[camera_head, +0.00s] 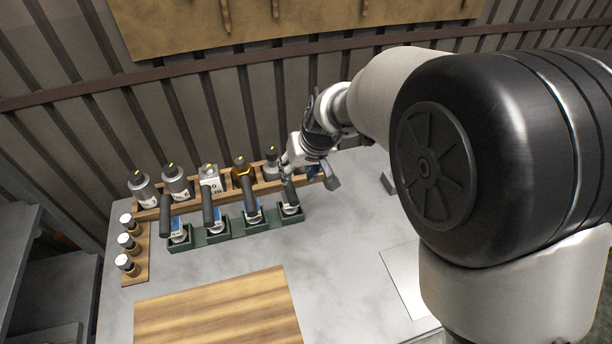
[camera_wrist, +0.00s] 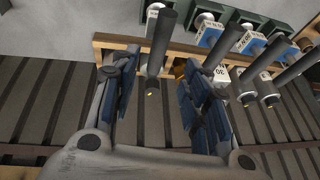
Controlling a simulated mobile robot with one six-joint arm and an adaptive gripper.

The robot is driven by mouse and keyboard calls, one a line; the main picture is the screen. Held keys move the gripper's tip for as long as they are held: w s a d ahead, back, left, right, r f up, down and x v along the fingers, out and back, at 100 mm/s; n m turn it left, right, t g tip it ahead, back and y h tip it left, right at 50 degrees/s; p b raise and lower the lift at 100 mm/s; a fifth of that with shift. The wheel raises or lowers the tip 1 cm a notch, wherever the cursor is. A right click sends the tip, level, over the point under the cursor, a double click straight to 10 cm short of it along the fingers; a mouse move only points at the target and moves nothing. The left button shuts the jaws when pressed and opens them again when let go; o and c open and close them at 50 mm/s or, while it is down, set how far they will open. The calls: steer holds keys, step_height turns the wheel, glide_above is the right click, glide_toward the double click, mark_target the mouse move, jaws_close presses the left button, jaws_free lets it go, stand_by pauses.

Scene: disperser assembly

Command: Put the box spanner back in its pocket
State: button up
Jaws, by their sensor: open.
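A dark-handled tool, seemingly the box spanner (camera_head: 289,190), stands with its lower end in the rightmost pocket of the green rack (camera_head: 210,238). Its handle also shows in the wrist view (camera_wrist: 162,40), between my two fingers and apart from both. My gripper (camera_head: 308,172) is open around or just above that handle; its fingers (camera_wrist: 160,95) show spread in the wrist view. The tool's working end is hidden in the pocket, so I cannot tell its type for sure. Several similar dark-handled tools stand in the other pockets.
A wooden rack (camera_head: 152,213) with several bottles stands close behind the green rack. A small wooden holder (camera_head: 136,270) with three vials is at the left. A wooden board (camera_head: 215,308) lies in front.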

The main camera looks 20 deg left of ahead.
steer(key=shift+r, duration=0.1)
steer(key=s+d+r+m+t, duration=0.1)
steer(key=s+d+r, duration=0.1)
steer(key=d+r, duration=0.35)
steer(key=s+d+r+m+h, duration=0.1)
steer(key=s+d+r, duration=0.15)
steer(key=d, duration=0.65)
steer(key=s+d+r+m+t, duration=0.1)
steer(key=s+d+r+m, duration=0.1)
steer(key=d+r, duration=0.35)
steer(key=s+d+m+h, duration=0.3)
steer(key=s+d, duration=1.2)
steer(key=d, duration=0.1)
steer(key=shift+d+f+m, duration=0.25)
steer(key=shift+f+m, duration=0.15)
steer(key=shift+s, duration=0.1)
steer(key=shift+f, duration=0.1)
